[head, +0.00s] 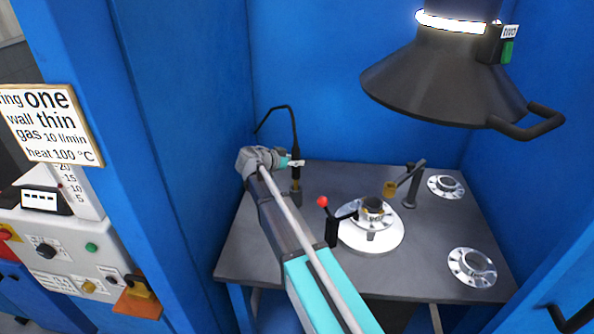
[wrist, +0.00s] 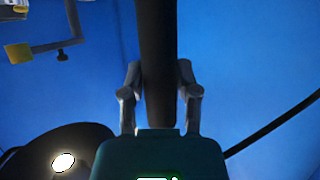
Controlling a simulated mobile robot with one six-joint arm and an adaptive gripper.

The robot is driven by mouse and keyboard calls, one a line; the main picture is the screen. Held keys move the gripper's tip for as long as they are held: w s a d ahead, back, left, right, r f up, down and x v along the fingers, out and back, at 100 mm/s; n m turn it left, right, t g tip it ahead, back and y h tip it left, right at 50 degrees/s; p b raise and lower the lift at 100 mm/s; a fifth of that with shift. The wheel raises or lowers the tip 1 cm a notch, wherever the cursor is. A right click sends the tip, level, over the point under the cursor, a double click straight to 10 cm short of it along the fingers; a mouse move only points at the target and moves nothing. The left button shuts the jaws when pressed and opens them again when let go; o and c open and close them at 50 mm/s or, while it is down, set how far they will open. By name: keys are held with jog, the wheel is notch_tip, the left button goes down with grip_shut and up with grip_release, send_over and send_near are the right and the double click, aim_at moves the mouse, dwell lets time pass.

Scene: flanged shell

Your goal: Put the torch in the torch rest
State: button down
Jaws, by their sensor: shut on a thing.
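The torch is a dark, slim, upright body (head: 296,172) with a black cable arching from its top towards the left wall. My gripper (head: 296,162) is shut on it, near the back left of the dark bench. In the wrist view the dark torch body (wrist: 157,45) runs between the two fingers of my gripper (wrist: 159,80). Below my gripper, a brass-coloured band and a dark cylinder (head: 296,199) show in line with the torch. I cannot tell whether that cylinder is the torch rest or whether the torch touches it.
A flanged part (head: 372,212) sits on a white round plate (head: 388,238). A red-knobbed lever (head: 324,203) stands left of it, a post with a brass-ended arm (head: 411,187) behind right. Two loose flanges (head: 446,186) (head: 473,266) lie right. A dark hood (head: 440,80) hangs above.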

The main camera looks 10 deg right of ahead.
aim_at(295, 169)
jog(key=shift+f+b, duration=1.9)
jog(key=shift+f, duration=0.1)
jog(key=shift+c, duration=1.8)
grip_release()
jog(key=shift+r, duration=0.2)
jog(key=shift+s+a+r, duration=0.15)
jog(key=shift+a, duration=0.15)
jog(key=p+v, duration=0.3)
jog(key=v, duration=0.3)
jog(key=shift+s+a, duration=0.2)
jog(key=shift+a, duration=0.1)
jog(key=shift+r, duration=0.1)
